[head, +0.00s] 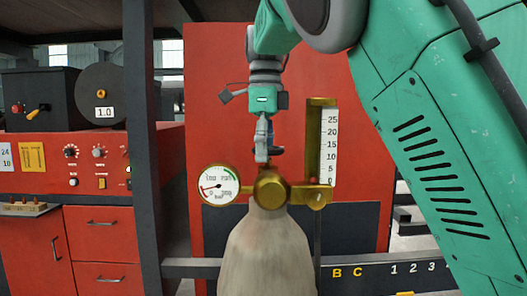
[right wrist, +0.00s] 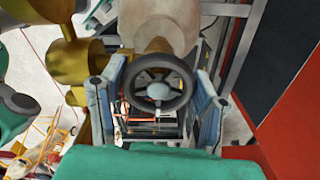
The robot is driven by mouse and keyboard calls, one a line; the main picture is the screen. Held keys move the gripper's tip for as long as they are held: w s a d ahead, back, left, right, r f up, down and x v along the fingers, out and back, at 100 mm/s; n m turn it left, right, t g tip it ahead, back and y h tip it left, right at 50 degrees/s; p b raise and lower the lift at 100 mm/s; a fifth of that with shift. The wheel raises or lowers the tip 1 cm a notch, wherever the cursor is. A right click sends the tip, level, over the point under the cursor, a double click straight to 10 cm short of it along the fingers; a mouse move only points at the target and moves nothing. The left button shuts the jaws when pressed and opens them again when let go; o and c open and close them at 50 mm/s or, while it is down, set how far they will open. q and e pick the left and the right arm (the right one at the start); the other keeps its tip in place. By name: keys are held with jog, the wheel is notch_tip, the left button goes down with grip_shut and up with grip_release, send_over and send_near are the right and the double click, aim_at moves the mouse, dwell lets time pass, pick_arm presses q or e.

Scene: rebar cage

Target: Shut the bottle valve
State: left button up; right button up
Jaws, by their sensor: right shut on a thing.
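The grey gas bottle (head: 268,255) stands upright at the lower middle of the head view, with a brass regulator (head: 270,188) on top. Its shoulder shows at the top of the right wrist view (right wrist: 160,22). My right gripper (head: 262,150) reaches down onto the top of the valve. In the right wrist view the dark spoked handwheel (right wrist: 158,88) of the bottle valve sits between its two fingers. The gripper is shut on this wheel. In the head view the wheel is mostly hidden behind the fingers. My left gripper is not in view.
A round pressure gauge (head: 220,186) sticks out left of the regulator, and a flow tube with a scale (head: 321,150) rises on its right. A red cabinet (head: 215,85) stands behind. A dark post (head: 150,130) and a red control panel (head: 95,160) are at left.

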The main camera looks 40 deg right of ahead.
jog(key=shift+r, duration=0.1)
jog(key=o, duration=1.2)
jog(key=shift+w+d, duration=0.1)
notch_tip(320, 180, up, 12)
jog(key=shift+w+f, duration=0.1)
jog(key=shift+f, duration=0.05)
jog(key=shift+f, duration=0.1)
